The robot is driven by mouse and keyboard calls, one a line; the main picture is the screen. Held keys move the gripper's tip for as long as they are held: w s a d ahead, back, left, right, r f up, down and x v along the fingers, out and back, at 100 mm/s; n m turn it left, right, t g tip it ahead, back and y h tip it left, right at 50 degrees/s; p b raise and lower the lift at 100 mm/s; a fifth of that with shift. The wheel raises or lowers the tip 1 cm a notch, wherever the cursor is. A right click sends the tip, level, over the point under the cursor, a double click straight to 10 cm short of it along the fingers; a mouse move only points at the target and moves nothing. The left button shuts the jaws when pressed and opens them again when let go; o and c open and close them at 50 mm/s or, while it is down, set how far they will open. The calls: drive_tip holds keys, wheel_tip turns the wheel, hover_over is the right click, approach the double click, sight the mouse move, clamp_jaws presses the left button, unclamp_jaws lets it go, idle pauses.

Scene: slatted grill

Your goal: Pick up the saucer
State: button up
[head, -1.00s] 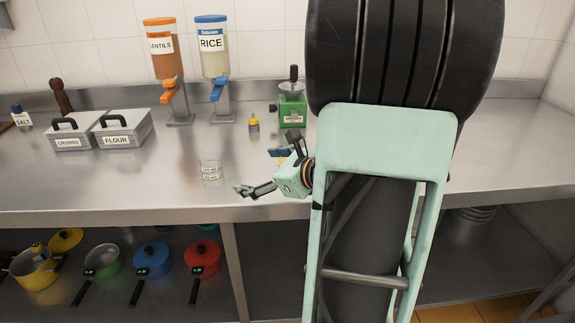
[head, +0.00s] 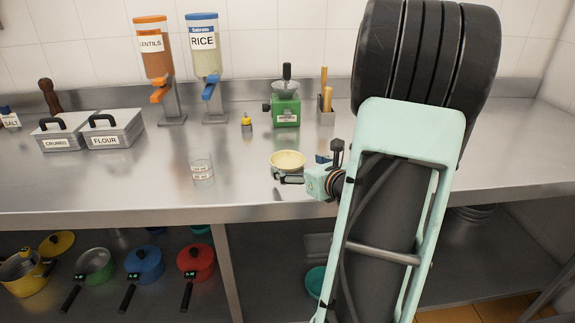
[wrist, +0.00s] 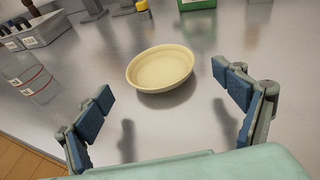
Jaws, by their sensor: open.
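The saucer is a shallow, round, cream-yellow dish (head: 287,160) on the steel counter. In the wrist view the saucer (wrist: 161,69) lies ahead of my gripper, a little beyond the fingertips and roughly centred between them. My gripper (wrist: 168,95) is open and empty, with its blue pads spread wide apart. In the head view my gripper (head: 290,178) is at the near side of the saucer and overlaps its lower edge. I cannot tell from the head view whether it touches the saucer; in the wrist view they look apart.
A clear measuring glass (head: 202,168) stands left of the saucer. Behind are a small yellow-topped bottle (head: 246,124), a green grinder (head: 286,108) and the rice dispenser (head: 206,60). Crumbs and flour bins (head: 116,130) stand at left. The counter's front edge (head: 130,218) is near.

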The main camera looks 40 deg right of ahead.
sight(281, 156)
drive_tip(key=x, duration=0.5)
drive_tip(key=shift+r, duration=0.15)
drive_tip(key=c, duration=1.2)
drive_tip(key=shift+c, duration=0.6)
drive_tip(key=shift+r, duration=0.15)
